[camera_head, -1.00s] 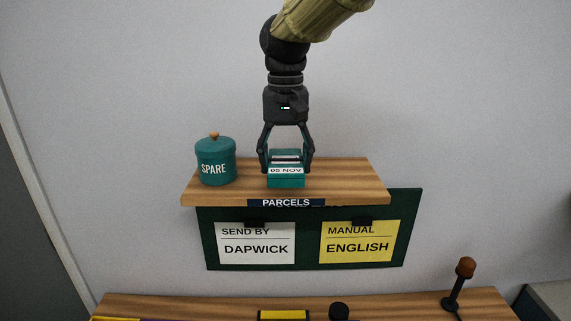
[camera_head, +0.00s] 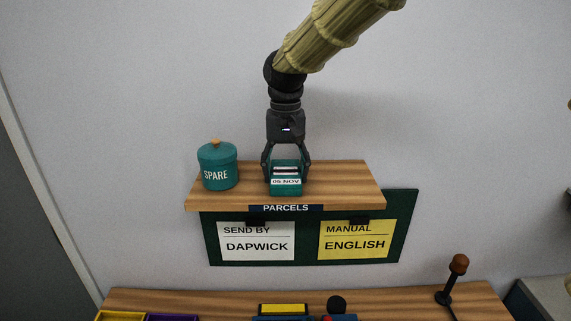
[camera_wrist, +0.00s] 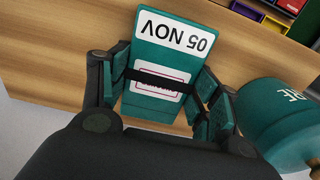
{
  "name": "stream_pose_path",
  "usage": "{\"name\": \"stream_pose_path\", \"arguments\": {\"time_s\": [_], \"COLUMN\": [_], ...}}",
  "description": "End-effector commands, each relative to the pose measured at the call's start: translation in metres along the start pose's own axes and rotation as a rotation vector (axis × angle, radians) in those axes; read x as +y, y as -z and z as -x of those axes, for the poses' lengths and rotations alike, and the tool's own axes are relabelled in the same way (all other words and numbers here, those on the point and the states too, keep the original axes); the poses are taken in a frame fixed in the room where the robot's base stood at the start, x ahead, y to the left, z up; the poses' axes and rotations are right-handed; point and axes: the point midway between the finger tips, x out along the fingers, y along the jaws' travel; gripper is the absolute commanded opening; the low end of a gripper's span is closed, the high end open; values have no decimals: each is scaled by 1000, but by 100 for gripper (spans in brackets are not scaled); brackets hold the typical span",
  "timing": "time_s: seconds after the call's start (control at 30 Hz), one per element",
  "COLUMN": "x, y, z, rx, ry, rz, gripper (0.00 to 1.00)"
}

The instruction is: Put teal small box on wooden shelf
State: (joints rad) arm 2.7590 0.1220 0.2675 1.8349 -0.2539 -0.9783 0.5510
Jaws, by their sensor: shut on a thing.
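The teal small box (camera_head: 286,187) has a white "05 NOV" label and a dark band. It is at the wooden shelf (camera_head: 340,179), over its middle, and seems to rest on the board. My gripper (camera_head: 286,168) reaches down from above and is shut on the box, a finger on each side. In the wrist view the teal box (camera_wrist: 165,75) sits between the fingers, with the shelf board (camera_wrist: 60,50) behind it. Its underside is hidden, so contact with the shelf cannot be told for certain.
A teal "SPARE" canister (camera_head: 217,168) with a wooden knob stands on the shelf, left of the box. The shelf's right part is clear. A dark green board (camera_head: 307,240) with two notes hangs below. A lower wooden surface (camera_head: 200,300) holds trays and a knobbed stand (camera_head: 450,280).

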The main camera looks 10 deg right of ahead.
Motion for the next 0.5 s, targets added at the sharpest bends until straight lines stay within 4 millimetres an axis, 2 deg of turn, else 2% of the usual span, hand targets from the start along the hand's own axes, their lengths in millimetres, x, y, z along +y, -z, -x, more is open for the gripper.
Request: {"name": "stream_pose_path", "arguments": {"time_s": [0.37, 0.4, 0.5], "x": [0, 0, 0], "y": [0, 0, 0], "z": [-4, -3, -3], "rx": [1, 1, 1], "ry": [0, 0, 0], "rz": [0, 0, 0], "gripper": [32, 68, 84]}}
